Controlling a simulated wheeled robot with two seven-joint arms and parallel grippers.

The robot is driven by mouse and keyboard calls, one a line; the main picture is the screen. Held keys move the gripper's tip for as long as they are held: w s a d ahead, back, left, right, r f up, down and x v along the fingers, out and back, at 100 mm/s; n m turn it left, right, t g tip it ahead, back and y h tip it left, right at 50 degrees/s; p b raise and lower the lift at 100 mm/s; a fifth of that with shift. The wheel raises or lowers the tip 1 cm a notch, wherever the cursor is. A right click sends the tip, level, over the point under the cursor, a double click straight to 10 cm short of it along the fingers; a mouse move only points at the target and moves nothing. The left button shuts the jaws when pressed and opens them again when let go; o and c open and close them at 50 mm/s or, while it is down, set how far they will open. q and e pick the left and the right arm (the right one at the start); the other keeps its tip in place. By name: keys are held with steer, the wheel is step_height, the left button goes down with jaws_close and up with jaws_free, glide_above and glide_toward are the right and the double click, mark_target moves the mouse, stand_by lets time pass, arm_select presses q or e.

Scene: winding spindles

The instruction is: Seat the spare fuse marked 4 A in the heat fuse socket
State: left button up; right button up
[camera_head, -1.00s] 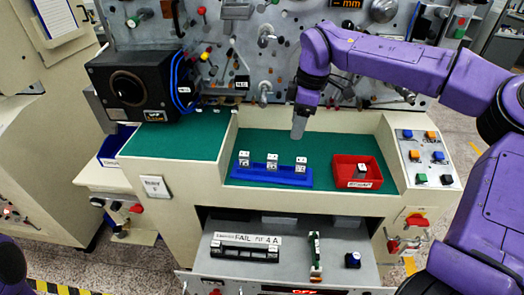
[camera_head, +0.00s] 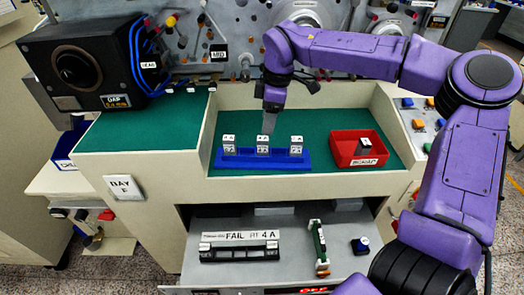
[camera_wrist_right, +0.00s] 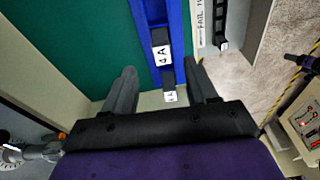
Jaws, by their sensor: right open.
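Three upright fuses with white labels stand in a blue rack (camera_head: 285,165) on the green mat: left (camera_head: 229,146), middle (camera_head: 263,144) and right (camera_head: 297,146). My right gripper (camera_head: 268,124) points down just above and behind the middle fuse. In the right wrist view its fingers (camera_wrist_right: 163,92) are apart and empty. That view shows a fuse marked 4 A (camera_wrist_right: 161,50) in the rack, ahead of the fingertips, and a second fuse (camera_wrist_right: 170,96) between them. I cannot surely match the 4 A fuse to its head-view place, nor identify the heat socket. My left gripper is out of view.
A red bin (camera_head: 343,150) with a dark piece stands right of the rack. An open drawer (camera_head: 285,269) below holds a black holder (camera_head: 238,252), a FAIL strip marked 4 A (camera_head: 240,236), a green-white part (camera_head: 319,247) and a dark blue-topped block (camera_head: 360,245). The panel behind carries knobs.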

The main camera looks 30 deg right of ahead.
mark_target(263, 138)
steer(key=f+p, duration=0.1)
steer(key=f, duration=0.1)
steer(key=a+f, duration=0.1)
steer(key=f, duration=0.2)
steer(key=f+p, duration=0.1)
steer(key=f, duration=0.2)
steer(key=shift+w+a+p, duration=0.15)
steer(key=shift+w+p, duration=0.2)
steer(key=shift+r, duration=0.1)
steer(key=c, duration=1)
steer(key=shift+c, duration=0.2)
